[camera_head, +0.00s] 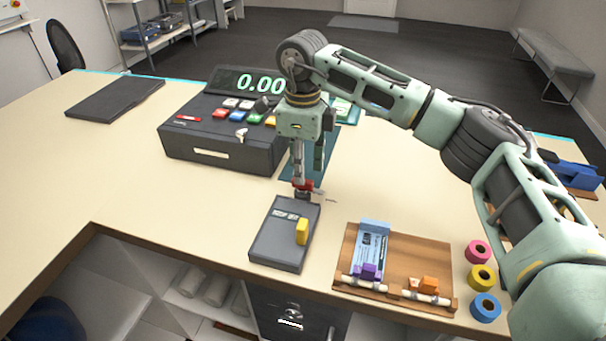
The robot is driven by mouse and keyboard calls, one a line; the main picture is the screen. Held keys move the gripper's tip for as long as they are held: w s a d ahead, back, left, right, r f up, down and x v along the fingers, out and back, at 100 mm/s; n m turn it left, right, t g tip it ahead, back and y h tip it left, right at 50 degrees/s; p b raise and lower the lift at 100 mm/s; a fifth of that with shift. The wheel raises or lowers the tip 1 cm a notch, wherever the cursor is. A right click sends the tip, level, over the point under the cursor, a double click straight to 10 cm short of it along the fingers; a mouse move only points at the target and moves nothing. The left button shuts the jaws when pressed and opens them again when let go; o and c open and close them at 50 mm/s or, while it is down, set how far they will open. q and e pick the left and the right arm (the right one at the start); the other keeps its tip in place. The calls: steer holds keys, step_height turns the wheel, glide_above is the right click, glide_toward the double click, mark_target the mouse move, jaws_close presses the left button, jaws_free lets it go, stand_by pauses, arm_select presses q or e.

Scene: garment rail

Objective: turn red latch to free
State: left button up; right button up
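A small red part (302,186), which looks like the red latch, sits at the back end of a dark grey box (276,250) on the counter. A yellow block (302,231) stands on that box. My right gripper (309,180) points down over the box's back end, with its fingertips at the red part. The fingers partly overlap it, and I cannot tell whether they grip it or only touch it. My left gripper is not in view.
A cash register (215,140) showing 0.00 stands behind left. A wooden board (400,262) with a blue card, purple clip and orange clip lies to the right. Pink, yellow and blue tape rolls (481,278) stand beyond it. The counter's left part is mostly clear.

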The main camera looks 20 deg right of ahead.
step_height(320, 180, up, 9)
stand_by(0.6)
